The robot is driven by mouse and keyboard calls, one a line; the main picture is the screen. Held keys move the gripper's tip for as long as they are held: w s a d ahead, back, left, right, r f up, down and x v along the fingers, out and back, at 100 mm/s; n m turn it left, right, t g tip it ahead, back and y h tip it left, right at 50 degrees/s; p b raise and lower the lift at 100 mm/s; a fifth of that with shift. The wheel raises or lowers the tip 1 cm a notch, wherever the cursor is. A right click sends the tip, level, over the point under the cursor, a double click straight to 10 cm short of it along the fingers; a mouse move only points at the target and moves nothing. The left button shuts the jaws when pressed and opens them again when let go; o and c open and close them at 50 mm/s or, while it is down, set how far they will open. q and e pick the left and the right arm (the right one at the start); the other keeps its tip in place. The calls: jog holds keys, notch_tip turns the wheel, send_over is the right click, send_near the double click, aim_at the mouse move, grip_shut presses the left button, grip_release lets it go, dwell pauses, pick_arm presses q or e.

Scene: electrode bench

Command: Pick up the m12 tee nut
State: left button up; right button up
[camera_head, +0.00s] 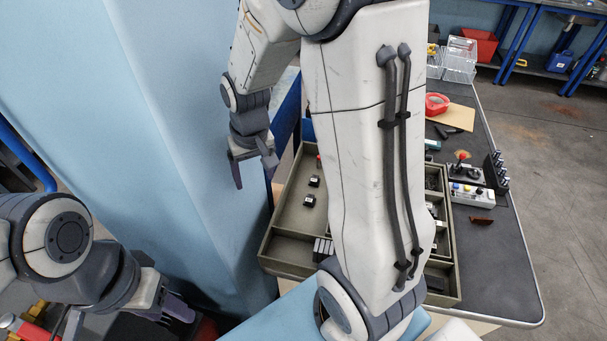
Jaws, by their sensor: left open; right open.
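My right gripper (254,172) hangs open, fingers down, left of a compartmented olive tray (269,238) on the bench. My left gripper (172,312) is open at the lower left, well away from the tray. Small dark parts (309,200) lie in the tray's left compartment, with another dark part (314,181) just behind. I cannot tell which thing, if any, is the m12 tee nut. My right arm's large white link hides the middle of the tray.
The grey bench top (498,265) is clear at the front right. A control box (472,195) with buttons and a joystick stands right of the tray. A red round container (437,103) and clear bins (460,60) are behind. A pale blue column stands at left.

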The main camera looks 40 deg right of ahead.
jog(key=w+d+f+m, duration=0.2)
jog(key=w+d+f, duration=0.1)
jog(key=d, duration=0.3)
jog(key=w+d+f+m, duration=0.2)
jog(key=w+d+f, duration=0.1)
jog(key=d, duration=0.3)
jog(key=m+g, duration=0.1)
jog(key=m, duration=0.3)
send_over(315, 178)
jog(key=d, duration=0.1)
notch_tip(315, 178, down, 7)
notch_tip(315, 178, down, 4)
jog(key=shift+r, duration=0.2)
jog(key=shift+f, duration=0.6)
jog(key=shift+a+f+p, duration=0.25)
jog(key=shift+f+p, duration=0.1)
jog(key=shift+p, duration=0.1)
jog(key=f, duration=0.1)
jog(key=f+p, duration=0.1)
jog(key=f, duration=0.1)
jog(key=shift+a+f, duration=0.25)
jog(key=shift+a, duration=0.15)
jog(key=shift+f, duration=0.45)
pick_arm(q)
jog(key=shift+r, duration=0.65)
